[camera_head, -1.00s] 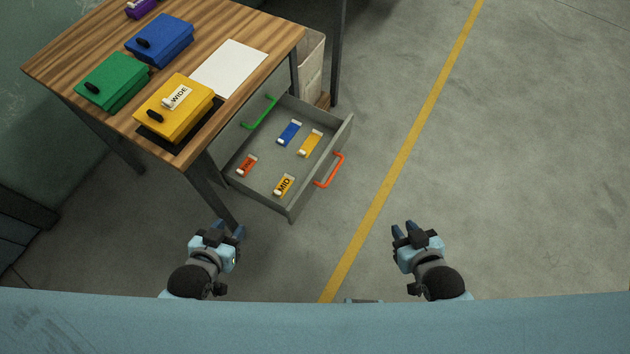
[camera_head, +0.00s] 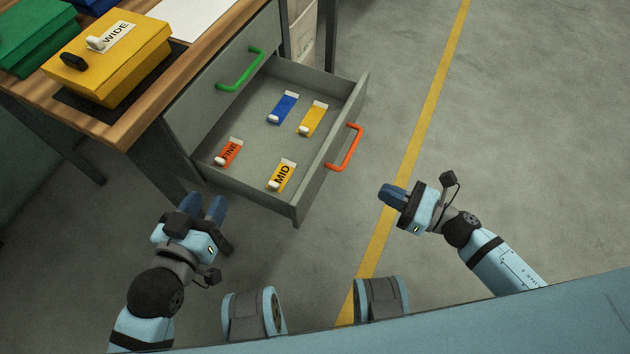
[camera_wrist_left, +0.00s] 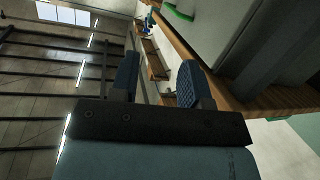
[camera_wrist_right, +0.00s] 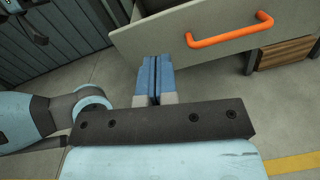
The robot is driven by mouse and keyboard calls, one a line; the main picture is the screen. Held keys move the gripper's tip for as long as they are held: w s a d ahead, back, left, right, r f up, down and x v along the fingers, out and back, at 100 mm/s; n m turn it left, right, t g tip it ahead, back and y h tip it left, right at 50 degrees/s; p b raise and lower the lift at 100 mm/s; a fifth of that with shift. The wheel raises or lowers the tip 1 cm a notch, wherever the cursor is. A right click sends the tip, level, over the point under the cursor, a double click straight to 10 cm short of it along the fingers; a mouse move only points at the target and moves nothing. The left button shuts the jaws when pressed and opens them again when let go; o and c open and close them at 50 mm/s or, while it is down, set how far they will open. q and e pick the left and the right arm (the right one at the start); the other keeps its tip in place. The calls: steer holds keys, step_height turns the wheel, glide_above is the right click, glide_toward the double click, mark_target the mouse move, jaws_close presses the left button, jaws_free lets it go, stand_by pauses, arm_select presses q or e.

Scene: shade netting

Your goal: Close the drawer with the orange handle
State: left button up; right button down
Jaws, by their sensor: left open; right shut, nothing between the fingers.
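The grey drawer (camera_head: 318,188) with the orange handle (camera_head: 346,149) is pulled out from under the wooden table. Several small coloured, labelled items lie inside it. In the right wrist view the orange handle (camera_wrist_right: 229,30) shows on the drawer front (camera_wrist_right: 150,37). My right gripper (camera_head: 391,195) is shut and empty, to the right of and nearer than the handle, apart from it. Its shut fingers also show in the right wrist view (camera_wrist_right: 156,80). My left gripper (camera_head: 211,207) is open and empty, left of the drawer's near corner, close to the table's front leg.
A closed drawer front with a green handle (camera_head: 240,70) sits above the open drawer. The wooden table (camera_head: 118,128) carries a yellow case (camera_head: 110,60), a green case and a white sheet. The floor right of the drawer is clear, with a yellow line (camera_head: 422,125).

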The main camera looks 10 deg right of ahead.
steer(key=f+n+g, duration=0.1)
steer(key=f+n, duration=0.1)
glide_toward(317, 169)
steer(key=x, duration=0.7)
steer(key=shift+w+a+b, duration=0.15)
steer(key=shift+a+b, duration=0.1)
steer(key=shift+b, duration=0.15)
arm_select(q)
steer(key=shift+w+d+r+t, duration=0.1)
steer(key=shift+w+r+t, duration=0.05)
steer(key=shift+t, duration=0.15)
